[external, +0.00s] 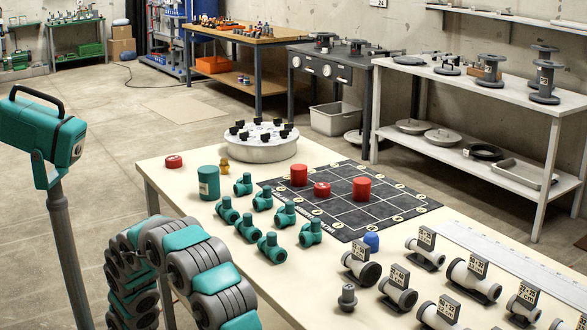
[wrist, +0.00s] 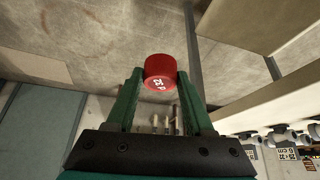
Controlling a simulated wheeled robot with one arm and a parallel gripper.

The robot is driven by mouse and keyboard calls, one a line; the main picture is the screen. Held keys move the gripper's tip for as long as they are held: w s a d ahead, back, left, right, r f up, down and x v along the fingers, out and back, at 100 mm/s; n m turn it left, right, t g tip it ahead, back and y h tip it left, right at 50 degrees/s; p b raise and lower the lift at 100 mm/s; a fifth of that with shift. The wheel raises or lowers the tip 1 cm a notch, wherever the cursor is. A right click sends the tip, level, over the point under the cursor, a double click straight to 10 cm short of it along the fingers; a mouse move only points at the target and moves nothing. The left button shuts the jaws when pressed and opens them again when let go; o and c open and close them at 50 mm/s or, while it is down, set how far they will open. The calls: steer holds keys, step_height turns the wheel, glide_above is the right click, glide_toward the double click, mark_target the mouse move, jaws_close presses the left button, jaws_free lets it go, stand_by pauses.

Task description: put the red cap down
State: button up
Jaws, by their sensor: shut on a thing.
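In the wrist view my gripper (wrist: 160,78) is shut on a red cap (wrist: 160,70). The cap has white markings on its side, too small to read surely, and sits between the two green fingertips with bare floor behind it. In the external view my arm shows at the lower left, but my gripper and the held cap cannot be made out. Other red caps stand on the table: a tall one (external: 299,175), a low one (external: 321,189) and another (external: 362,189) on the black grid mat (external: 345,231), and a flat one (external: 173,161) near the table's far left corner.
Several green pipe fittings (external: 285,214), a green cylinder (external: 208,183) and a round white carousel (external: 261,149) stand on the table (external: 160,186). White pipe pieces (external: 468,278) with labels fill the near right, beside a blue cap (external: 371,241). Several mat squares are free.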

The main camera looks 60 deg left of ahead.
steer(key=shift+s+d+f, duration=0.15)
steer(key=shift+s+f, duration=0.05)
steer(key=shift+s, duration=0.3)
steer(key=w+a+r+n+p, duration=0.1)
steer(key=w+a+r, duration=0.1)
steer(key=w, duration=0.5)
steer(key=w+a+r+n+t+p, duration=0.1)
steer(key=w+r+n, duration=0.1)
steer(key=w+r, duration=0.2)
steer(key=w+a+r+n+t+y+p, duration=0.1)
steer(key=w+a+r+n, duration=0.1)
steer(key=w, duration=0.9)
steer(key=shift+a+r+p, duration=0.3)
steer(key=shift+a+r, duration=0.05)
steer(key=shift+r, duration=0.05)
steer(key=w+a+r+n+t+y+p, duration=0.1)
steer(key=w+a+r+n, duration=0.1)
steer(key=w+a, duration=0.9)
steer(key=w+a+r+n+t+y+p, duration=0.1)
steer(key=w+a+n, duration=0.3)
steer(key=w+a, duration=0.7)
steer(key=w+r+y, duration=0.1)
steer(key=w, duration=0.3)
steer(key=shift+w+r+n, duration=0.15)
steer(key=shift+w+n, duration=0.05)
steer(key=shift+n, duration=0.2)
steer(key=shift+w+a, duration=0.1)
steer(key=shift+a, duration=0.1)
